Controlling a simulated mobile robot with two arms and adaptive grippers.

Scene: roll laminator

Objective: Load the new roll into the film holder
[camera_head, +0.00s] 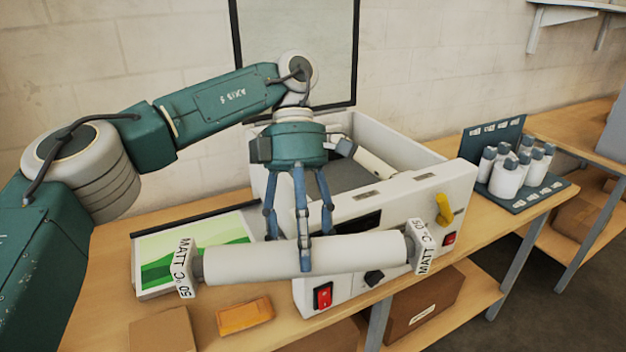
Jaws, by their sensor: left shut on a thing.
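My left gripper (303,248) points down and is shut on a long white film roll (345,253). The roll lies nearly level across the view, with a white end tag at each end, both marked MATT and 50. It is held in front of the white laminator (440,192) and hides part of its front panel. The laminator's top is open, and a white roller (375,165) shows inside at the back. The film holder cannot be clearly told apart, as my arm and gripper cover part of the opening. My right gripper is not in view.
A green-and-white sheet (205,245) lies on the wooden bench left of the laminator. An orange block (245,316) and a cardboard box (162,330) are near the front. A dark rack (525,198) with several white bottles stands at the right. The wall is close behind.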

